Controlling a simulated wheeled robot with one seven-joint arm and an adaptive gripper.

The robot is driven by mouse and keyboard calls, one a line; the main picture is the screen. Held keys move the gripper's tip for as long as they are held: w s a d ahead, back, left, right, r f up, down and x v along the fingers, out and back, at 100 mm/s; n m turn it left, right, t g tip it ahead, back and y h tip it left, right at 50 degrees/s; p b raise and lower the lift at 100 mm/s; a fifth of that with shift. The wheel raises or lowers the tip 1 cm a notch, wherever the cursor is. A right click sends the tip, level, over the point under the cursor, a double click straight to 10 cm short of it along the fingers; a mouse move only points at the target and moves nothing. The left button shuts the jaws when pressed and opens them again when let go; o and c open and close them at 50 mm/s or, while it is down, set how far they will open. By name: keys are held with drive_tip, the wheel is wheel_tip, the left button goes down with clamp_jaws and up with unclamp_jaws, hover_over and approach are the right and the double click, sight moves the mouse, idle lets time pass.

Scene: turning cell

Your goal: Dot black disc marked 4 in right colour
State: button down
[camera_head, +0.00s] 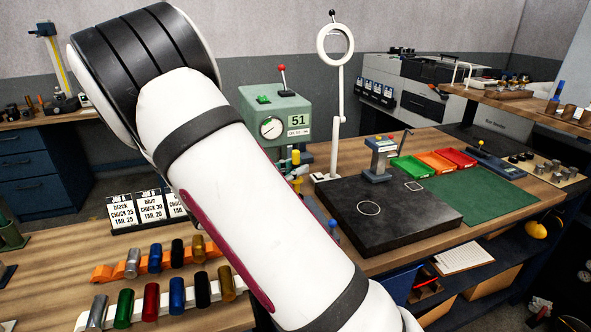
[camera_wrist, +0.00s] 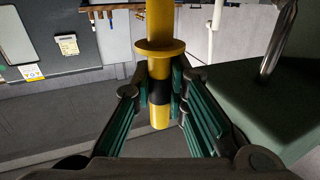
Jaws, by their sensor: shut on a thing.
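My gripper (camera_wrist: 160,98) shows in the wrist view, its fingers closed on a yellow marker-like tool (camera_wrist: 159,30) with a round yellow collar and a black band. The tool stands upright in the picture between the fingers. In the head view my own arm crosses the middle, and I cannot make out the gripper clearly. Yellow and green upright pieces (camera_head: 296,160) show just beside the arm there. I cannot make out a black disc marked 4 in either view. Job cards (camera_head: 122,212) read "black" and "blue", with chuck and tail numbers.
Green, orange and red trays (camera_head: 455,158) stand behind a green mat (camera_head: 480,190). Coloured cylinders on racks (camera_head: 200,290) occupy the left bench.

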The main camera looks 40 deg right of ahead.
sight(295, 151)
drive_tip(key=shift+r+p, duration=1.4)
drive_tip(key=shift+r, duration=2.05)
